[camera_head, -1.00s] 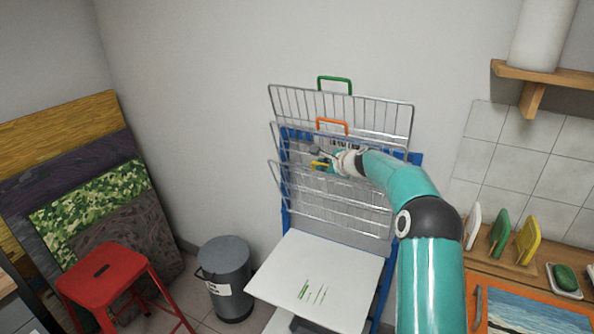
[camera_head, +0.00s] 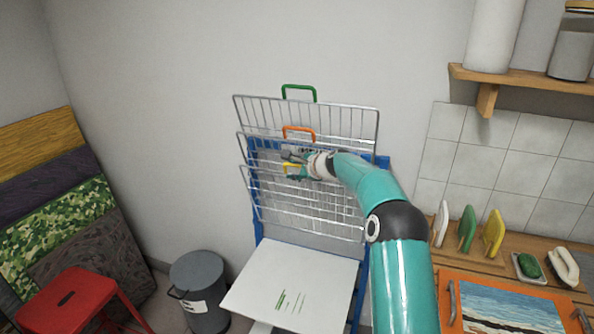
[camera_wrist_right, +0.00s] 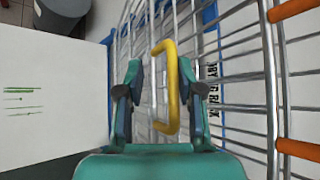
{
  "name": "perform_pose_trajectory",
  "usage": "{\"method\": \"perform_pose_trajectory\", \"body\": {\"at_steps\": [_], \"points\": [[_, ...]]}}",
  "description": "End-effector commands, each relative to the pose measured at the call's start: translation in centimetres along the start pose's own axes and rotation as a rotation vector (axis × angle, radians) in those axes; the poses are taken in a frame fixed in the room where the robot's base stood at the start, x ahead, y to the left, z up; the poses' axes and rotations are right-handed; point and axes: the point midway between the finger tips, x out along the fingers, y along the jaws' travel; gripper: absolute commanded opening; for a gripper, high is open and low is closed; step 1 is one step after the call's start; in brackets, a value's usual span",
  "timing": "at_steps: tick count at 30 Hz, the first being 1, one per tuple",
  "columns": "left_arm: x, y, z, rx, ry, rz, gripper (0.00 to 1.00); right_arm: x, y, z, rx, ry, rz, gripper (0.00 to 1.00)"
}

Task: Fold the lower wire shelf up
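The lower wire shelf (camera_head: 310,208) has a yellow handle (camera_head: 290,169) and stands steeply tilted against the blue-framed rack, below the shelf with the orange handle. My right gripper (camera_head: 294,162) is at the yellow handle. In the right wrist view its two fingers (camera_wrist_right: 160,78) are apart, with the yellow handle (camera_wrist_right: 173,90) between them, nearer the right finger; I cannot tell whether they touch. My left gripper is not in view.
Wire shelves with an orange handle (camera_head: 299,132) and a green handle (camera_head: 299,88) stand upright above. A white board (camera_head: 320,275) lies flat below. A grey bin (camera_head: 197,282) and red stool (camera_head: 70,298) are left; a counter with brushes is right.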

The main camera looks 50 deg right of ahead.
Motion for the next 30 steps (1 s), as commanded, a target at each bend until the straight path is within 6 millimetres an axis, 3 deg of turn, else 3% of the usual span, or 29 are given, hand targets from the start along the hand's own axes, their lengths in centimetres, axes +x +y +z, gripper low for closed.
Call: {"method": "perform_pose_trajectory", "body": {"at_steps": [8,21,30], "points": [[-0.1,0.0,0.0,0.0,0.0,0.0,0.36,-1.2,0.0,0.1,0.001,-0.001,0.001,0.36],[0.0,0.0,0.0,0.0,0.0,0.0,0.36,-9.3,0.0,0.0,0.0,0.002,-0.001,0.36],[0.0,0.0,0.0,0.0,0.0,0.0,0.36,-11.9,0.1,0.0,0.0,0.002,0.0,0.36]]}}
